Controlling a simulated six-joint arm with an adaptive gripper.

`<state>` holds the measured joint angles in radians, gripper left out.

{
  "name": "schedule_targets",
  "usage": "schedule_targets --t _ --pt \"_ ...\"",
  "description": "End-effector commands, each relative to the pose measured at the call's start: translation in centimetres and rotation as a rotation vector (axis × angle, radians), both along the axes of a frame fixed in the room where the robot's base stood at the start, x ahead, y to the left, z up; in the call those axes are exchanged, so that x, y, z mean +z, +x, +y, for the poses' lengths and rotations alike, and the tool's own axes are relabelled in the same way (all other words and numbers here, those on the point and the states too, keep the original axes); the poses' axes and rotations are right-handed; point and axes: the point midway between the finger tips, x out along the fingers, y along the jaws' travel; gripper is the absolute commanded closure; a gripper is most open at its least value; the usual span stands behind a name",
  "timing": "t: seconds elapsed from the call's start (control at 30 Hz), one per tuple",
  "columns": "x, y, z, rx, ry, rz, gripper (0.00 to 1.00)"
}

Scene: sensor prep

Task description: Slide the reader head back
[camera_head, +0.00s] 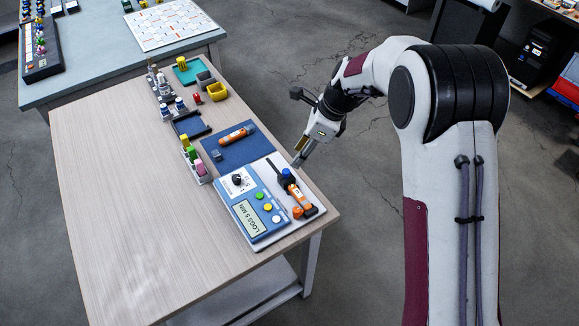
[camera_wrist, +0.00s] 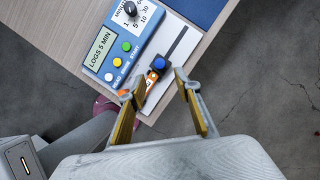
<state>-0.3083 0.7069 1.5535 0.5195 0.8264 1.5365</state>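The reader head (camera_head: 286,178) is a black block with a blue knob, on the slotted white base (camera_head: 262,170) beside the blue control panel. In the wrist view, its blue knob (camera_wrist: 160,63) is at the near end of the dark slot. My gripper (camera_head: 299,162) is near the table's right edge, apart from the head. In the wrist view, my gripper (camera_wrist: 165,94) is open and empty, its fingers short of the knob.
The control panel (camera_head: 249,208) has a dial, three buttons and a display reading LOGS 5 MIN. Another orange sensor (camera_head: 236,135) lies on a dark blue mat (camera_head: 228,152). Holders and small containers (camera_head: 217,91) stand behind. The table's left half (camera_head: 120,180) is clear.

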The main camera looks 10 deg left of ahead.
Motion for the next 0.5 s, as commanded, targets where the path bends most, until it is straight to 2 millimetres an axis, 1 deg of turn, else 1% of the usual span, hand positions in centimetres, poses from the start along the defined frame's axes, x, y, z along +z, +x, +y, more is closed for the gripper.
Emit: schedule_targets --t 0.27,0.37,0.5 --pt "-0.1 0.0 0.0 0.002 -0.001 -0.001 0.67" --pt "-0.4 0.0 0.1 0.003 -0.001 0.0 0.67" --pt "-1.2 0.0 0.5 0.004 -0.001 0.001 0.67"
